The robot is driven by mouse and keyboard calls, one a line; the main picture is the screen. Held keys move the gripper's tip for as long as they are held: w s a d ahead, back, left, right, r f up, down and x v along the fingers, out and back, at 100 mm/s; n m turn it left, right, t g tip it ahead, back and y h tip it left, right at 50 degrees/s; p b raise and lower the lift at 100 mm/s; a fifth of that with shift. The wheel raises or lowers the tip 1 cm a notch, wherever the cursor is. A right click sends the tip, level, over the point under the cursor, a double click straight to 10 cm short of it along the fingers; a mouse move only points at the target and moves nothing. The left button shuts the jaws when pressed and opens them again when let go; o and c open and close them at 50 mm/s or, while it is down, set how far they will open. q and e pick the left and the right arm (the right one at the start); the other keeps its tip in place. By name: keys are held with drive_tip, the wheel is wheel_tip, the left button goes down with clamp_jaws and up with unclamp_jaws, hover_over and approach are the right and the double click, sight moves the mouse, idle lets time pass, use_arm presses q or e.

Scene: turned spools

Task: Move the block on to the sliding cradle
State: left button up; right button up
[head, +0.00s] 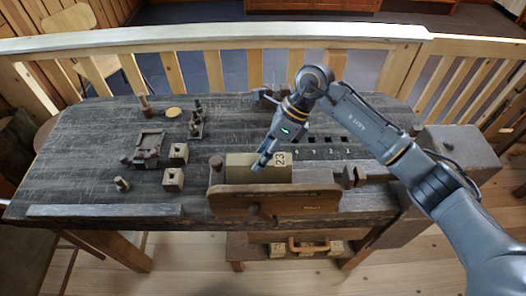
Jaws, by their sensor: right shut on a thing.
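A pale beige block (240,167) marked 23 lies behind the brown wooden front board at the middle of the bench. My right gripper (262,161) reaches down from above right, its fingers at the block's top and shut on it. The fingers hide part of the block, and the board hides its lower part, so I cannot tell whether it rests on anything. A dark low fixture (148,147) on the left of the bench may be the sliding cradle; it looks empty. My left gripper is not in view.
The dark workbench (90,130) has two small beige cubes (173,179), dark spindle-like pieces (196,120) and a yellow disc (173,112) on its left. The brown front board (285,200) with a knob stands along the front edge. A wooden railing (200,43) runs behind.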

sight(252, 161)
drive_tip(key=shift+f+b, duration=1.65)
drive_tip(key=shift+f, duration=0.4)
drive_tip(key=shift+b, duration=0.3)
drive_tip(key=o, duration=1.9)
drive_tip(key=shift+r, duration=0.15)
drive_tip(key=shift+r+p, duration=1.7)
drive_tip(key=shift+r, duration=2.15)
